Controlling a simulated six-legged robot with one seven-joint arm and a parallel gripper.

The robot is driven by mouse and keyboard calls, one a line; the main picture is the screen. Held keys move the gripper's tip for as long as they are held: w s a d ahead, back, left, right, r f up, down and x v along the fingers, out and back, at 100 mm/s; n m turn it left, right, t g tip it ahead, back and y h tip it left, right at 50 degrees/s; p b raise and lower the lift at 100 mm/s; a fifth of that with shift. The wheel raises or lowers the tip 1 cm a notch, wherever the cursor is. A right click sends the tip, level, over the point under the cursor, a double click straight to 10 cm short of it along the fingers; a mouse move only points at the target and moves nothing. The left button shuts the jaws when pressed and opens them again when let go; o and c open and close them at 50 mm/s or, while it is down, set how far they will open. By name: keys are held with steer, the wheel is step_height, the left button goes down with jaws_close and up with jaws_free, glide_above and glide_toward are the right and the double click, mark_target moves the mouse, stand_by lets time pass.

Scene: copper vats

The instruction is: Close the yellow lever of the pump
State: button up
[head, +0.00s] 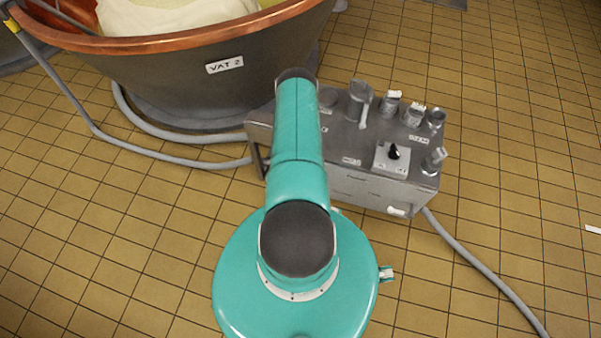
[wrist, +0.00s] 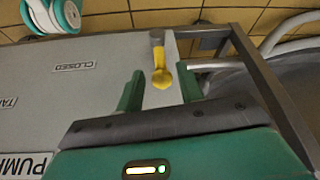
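The yellow lever (wrist: 160,66) shows in the wrist view, its rounded end toward me, over a pale strip on the grey pump top (wrist: 100,100). My gripper (wrist: 159,76) is open. Its two green fingers stand on either side of the lever's rounded end, with a gap visible on both sides. A "CLOSED" label (wrist: 75,67) lies to the left of the lever. A "PUMP" label (wrist: 25,165) is partly cut off at lower left. In the head view, the grey pump (head: 375,185) stands beyond my teal arm, which hides its left part, the lever and my gripper.
The copper-rimmed vat (head: 165,75) labelled "VAT 2" stands behind the pump at left. The pump top carries several metal fittings (head: 412,112) and a black knob (head: 393,152). Grey hoses (head: 478,262) run across the tiled floor. Open floor lies to the right.

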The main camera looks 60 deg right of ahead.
steer(key=x, duration=0.6)
steer(key=shift+d+f, duration=0.1)
steer(key=shift+f, duration=0.1)
steer(key=shift+c, duration=0.5)
jaws_close()
